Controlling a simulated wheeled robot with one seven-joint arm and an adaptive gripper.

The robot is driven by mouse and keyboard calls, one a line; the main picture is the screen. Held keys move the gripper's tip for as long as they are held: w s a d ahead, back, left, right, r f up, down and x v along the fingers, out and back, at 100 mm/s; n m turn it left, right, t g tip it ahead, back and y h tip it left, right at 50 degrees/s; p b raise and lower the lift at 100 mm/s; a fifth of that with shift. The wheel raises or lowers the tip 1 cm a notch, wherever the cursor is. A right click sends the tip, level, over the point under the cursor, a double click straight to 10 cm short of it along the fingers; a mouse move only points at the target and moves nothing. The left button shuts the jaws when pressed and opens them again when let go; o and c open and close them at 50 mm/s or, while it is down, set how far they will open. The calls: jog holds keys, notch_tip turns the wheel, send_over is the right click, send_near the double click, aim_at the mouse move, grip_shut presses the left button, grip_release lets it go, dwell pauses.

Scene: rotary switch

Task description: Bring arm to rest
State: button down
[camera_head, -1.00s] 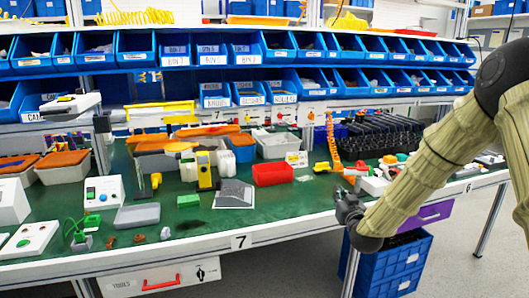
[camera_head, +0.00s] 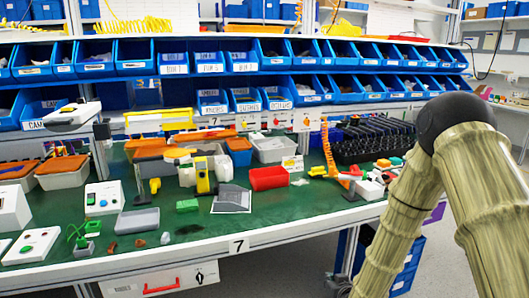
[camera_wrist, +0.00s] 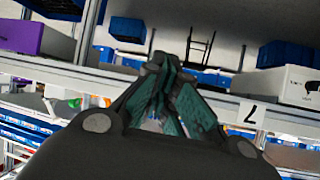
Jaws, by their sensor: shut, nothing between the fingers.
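My gripper (camera_wrist: 165,80) shows in the wrist view with its dark green fingers shut and nothing between them. In the head view my arm comes down at the right in front of the table, and the gripper end is low, below the table's front edge and mostly hidden or cut off by the frame.
Blue crates (camera_head: 408,268) stand under the table behind my arm. The floor left of my arm looks clear.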

jog(key=s+f+g+p, duration=0.25)
jog(key=s+f, duration=0.25)
jog(key=s, duration=0.5)
jog(key=s+f+g+p, duration=0.1)
jog(key=s+f+g, duration=0.25)
jog(key=s, duration=0.75)
jog(key=s+f+g+p, duration=0.1)
jog(key=s+f+g, duration=0.1)
jog(key=s+f, duration=0.6)
jog(key=s+d+r+m+g+h+p, duration=0.1)
jog(key=s+g, duration=0.3)
jog(key=s, duration=1.3)
jog(key=shift+d+r, duration=0.15)
jog(key=shift+r, duration=0.4)
